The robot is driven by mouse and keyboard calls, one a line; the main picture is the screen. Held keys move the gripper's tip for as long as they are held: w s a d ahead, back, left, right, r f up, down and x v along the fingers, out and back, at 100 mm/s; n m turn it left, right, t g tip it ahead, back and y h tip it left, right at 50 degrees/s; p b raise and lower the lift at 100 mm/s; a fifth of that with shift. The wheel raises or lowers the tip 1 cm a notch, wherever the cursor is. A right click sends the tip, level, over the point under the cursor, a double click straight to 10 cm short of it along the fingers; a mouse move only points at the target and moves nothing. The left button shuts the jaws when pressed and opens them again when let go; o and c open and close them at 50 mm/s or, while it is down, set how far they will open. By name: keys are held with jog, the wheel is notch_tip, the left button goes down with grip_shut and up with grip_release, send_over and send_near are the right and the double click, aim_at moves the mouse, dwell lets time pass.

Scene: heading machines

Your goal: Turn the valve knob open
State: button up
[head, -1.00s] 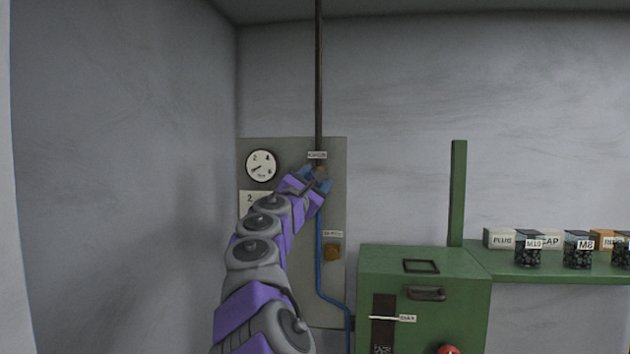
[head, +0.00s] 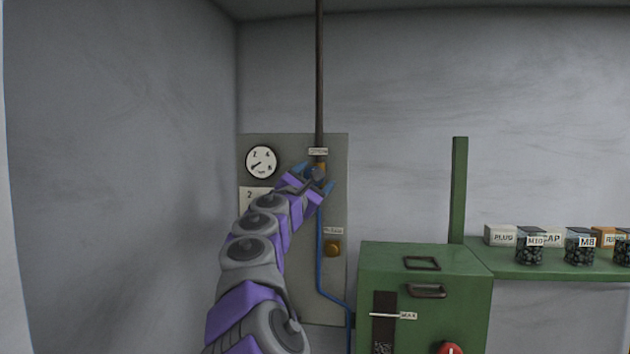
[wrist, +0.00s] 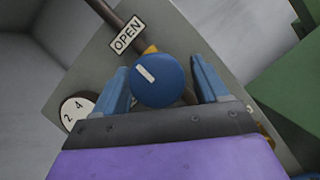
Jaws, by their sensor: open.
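The valve knob (wrist: 158,80) is a round blue knob with a white mark, in the upper middle of the wrist view. It sits on the dark pipe with a brass fitting, under a label reading OPEN (wrist: 126,34). My gripper (wrist: 168,84) is open, with one blue finger on each side of the knob. In the head view my gripper (head: 316,178) is in front of the pipe on the grey panel and hides most of the knob.
A green cabinet (head: 450,285) stands lower right. A green shelf (head: 545,271) with boxes and jars is further right. A wall is close on the left.

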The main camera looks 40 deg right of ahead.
jog(key=b+v, duration=0.2)
jog(key=v, duration=1.4)
jog(key=shift+a+f, duration=0.15)
jog(key=shift+a, duration=0.1)
jog(key=shift+s, duration=0.15)
